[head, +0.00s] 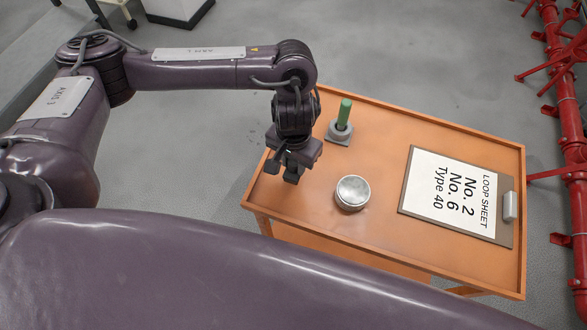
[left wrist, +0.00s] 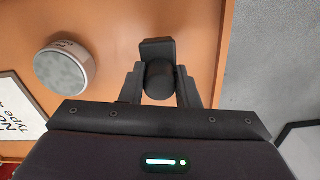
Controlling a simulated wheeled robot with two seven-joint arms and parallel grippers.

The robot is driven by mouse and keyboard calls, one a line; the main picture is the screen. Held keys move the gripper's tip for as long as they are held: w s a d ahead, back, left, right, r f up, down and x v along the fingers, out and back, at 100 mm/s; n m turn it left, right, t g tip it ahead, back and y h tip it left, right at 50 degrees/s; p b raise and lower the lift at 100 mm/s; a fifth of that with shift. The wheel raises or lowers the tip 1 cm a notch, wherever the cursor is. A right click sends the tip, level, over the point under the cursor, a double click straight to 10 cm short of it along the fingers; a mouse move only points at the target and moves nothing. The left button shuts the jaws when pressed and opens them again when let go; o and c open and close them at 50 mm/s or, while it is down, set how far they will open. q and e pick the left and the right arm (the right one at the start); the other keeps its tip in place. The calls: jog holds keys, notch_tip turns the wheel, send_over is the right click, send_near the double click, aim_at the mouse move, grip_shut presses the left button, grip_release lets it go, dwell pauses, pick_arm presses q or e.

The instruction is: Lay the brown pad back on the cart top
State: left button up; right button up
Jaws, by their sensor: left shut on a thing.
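My left gripper (head: 292,172) is over the left part of the orange cart top (head: 405,130), near its left edge. The fingers are on either side of the stem. I cannot tell whether the block touches the cart top. My right gripper is not in view.
A green peg on a grey square base (head: 340,138) stands behind the gripper. A round silver-topped tin (head: 352,193) stands to its right. A clipboard with a loop sheet (head: 450,190) lies on the right. Red pipes (head: 567,130) run beyond the cart's right side.

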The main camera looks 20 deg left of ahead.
aim_at(293, 170)
pick_arm(q)
notch_tip(293, 170, down, 4)
jog(key=shift+r+b, duration=0.15)
jog(key=shift+b, duration=0.35)
jog(key=o, duration=0.9)
jog(key=shift+o, duration=0.2)
notch_tip(293, 170, up, 11)
jog(key=p, duration=0.2)
jog(key=shift+p, duration=0.35)
jog(key=shift+r, duration=0.6)
